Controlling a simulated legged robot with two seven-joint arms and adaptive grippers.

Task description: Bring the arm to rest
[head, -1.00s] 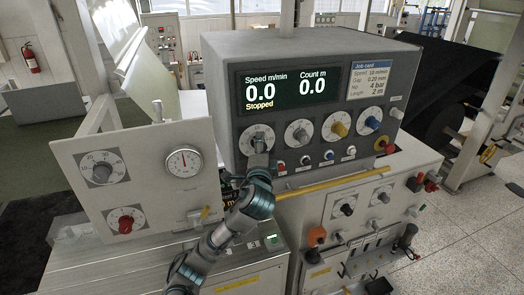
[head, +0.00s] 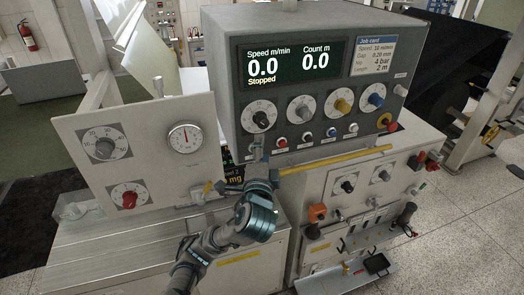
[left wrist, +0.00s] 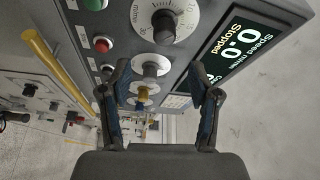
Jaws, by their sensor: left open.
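My left gripper (head: 258,150) is in front of the grey control box (head: 222,78), just below its leftmost black dial (head: 260,116). In the left wrist view the two fingers of the gripper (left wrist: 160,82) stand apart with nothing between them. The black dial also shows in the left wrist view (left wrist: 165,24), beyond the fingers and apart from them. The display (head: 292,66) reads Speed 0.0, Count 0.0 and Stopped. My left arm (head: 235,225) reaches up from the bottom of the head view. My right gripper is not in view.
A yellow bar (head: 335,160) runs below the control box, close to my left arm. A pale panel (head: 145,165) with a gauge (head: 186,139) and a red knob (head: 127,196) stands on the left. A lower cabinet with knobs and a small tray (head: 355,278) is on the right. Open floor (head: 455,240) lies further right.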

